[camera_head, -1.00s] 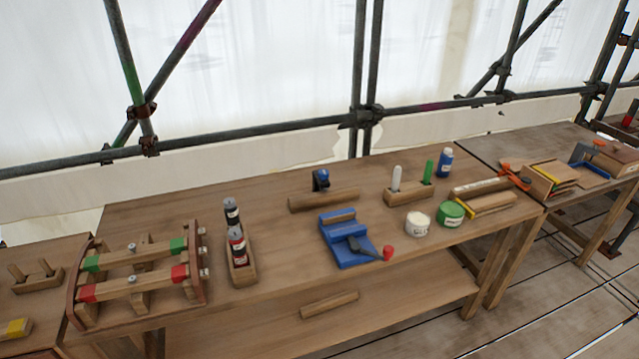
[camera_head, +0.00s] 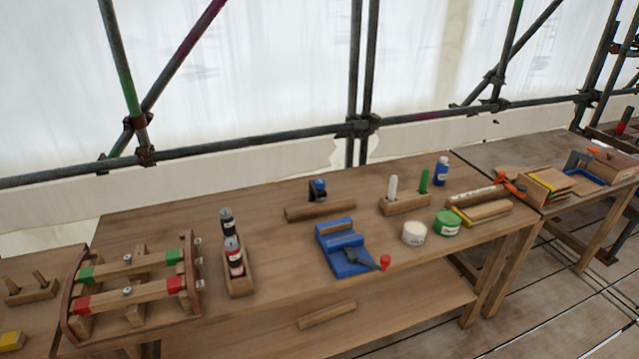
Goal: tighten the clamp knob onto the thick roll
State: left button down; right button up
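Neither gripper is in view. I cannot tell for sure which part is the clamp knob or which piece is the thick roll. A blue fixture (camera_head: 345,262) with a dark lever and a red knob (camera_head: 385,261) sits mid-bench. Behind it lies a wooden bar (camera_head: 320,206), with a small blue and black device (camera_head: 318,188) standing at it. An orange clamp (camera_head: 511,184) lies at the right end of the bench, by a long pale roll-like piece (camera_head: 474,195). Whether the clamp touches that piece is too small to tell.
A wooden rack (camera_head: 128,275) with red and green marked bars stands left. Bottles stand in a wooden holder (camera_head: 240,285). A white jar (camera_head: 414,233), green tin (camera_head: 447,222) and blue bottle (camera_head: 442,170) stand right. The bench front (camera_head: 300,275) is clear. Scaffold poles (camera_head: 362,90) rise behind.

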aim_at(321, 186)
jog(key=u, duration=0.7)
jog(key=i+l+u, duration=0.55)
jog(key=i+j, duration=0.1)
